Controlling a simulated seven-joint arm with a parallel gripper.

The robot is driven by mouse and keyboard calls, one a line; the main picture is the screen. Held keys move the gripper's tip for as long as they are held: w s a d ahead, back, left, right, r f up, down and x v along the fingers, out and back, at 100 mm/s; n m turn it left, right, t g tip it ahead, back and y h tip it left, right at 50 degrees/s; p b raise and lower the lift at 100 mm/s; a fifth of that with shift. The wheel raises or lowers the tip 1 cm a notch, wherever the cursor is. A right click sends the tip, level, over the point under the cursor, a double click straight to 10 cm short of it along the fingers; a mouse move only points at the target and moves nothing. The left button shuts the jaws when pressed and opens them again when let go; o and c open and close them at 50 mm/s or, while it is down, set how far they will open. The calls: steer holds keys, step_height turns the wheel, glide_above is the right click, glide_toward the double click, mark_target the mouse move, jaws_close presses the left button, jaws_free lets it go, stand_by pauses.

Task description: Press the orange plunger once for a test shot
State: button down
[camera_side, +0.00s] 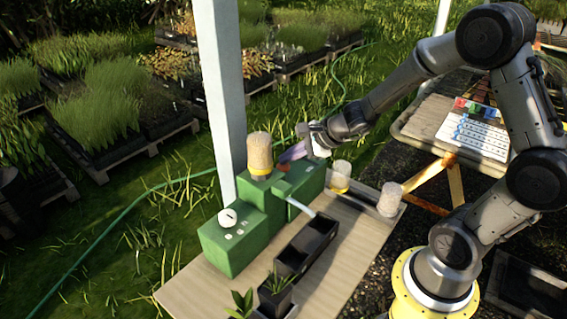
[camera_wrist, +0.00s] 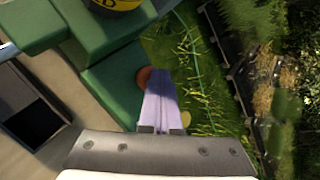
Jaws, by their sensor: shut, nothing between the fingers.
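The green machine (camera_side: 240,235) stands on the wooden bench, with a grain-filled jar (camera_side: 259,152) on top and a white dial (camera_side: 228,217) on its front block. The orange plunger (camera_wrist: 143,76) shows in the wrist view as a round orange-red cap on a green block, partly covered by my fingers. In the side view it is a small orange spot (camera_side: 283,168) below the fingers. My gripper (camera_side: 285,157) is shut and empty, its purple fingers angled down over the plunger. In the wrist view the fingertips (camera_wrist: 160,71) overlap the plunger's right edge; I cannot tell whether they touch it.
Black pots (camera_side: 312,240) stand in a row before the machine, under a pale spout (camera_side: 300,207). Two clear containers (camera_side: 390,200) stand toward the bench's right end. A white post (camera_side: 222,90) rises behind the machine. A second table (camera_side: 420,125) is at the right.

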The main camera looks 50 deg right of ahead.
mark_target(288, 166)
steer(key=shift+f, duration=0.3)
stand_by(0.4)
steer(key=shift+r, duration=1.25)
steer(key=shift+r, duration=0.15)
steer(key=shift+r, duration=2.35)
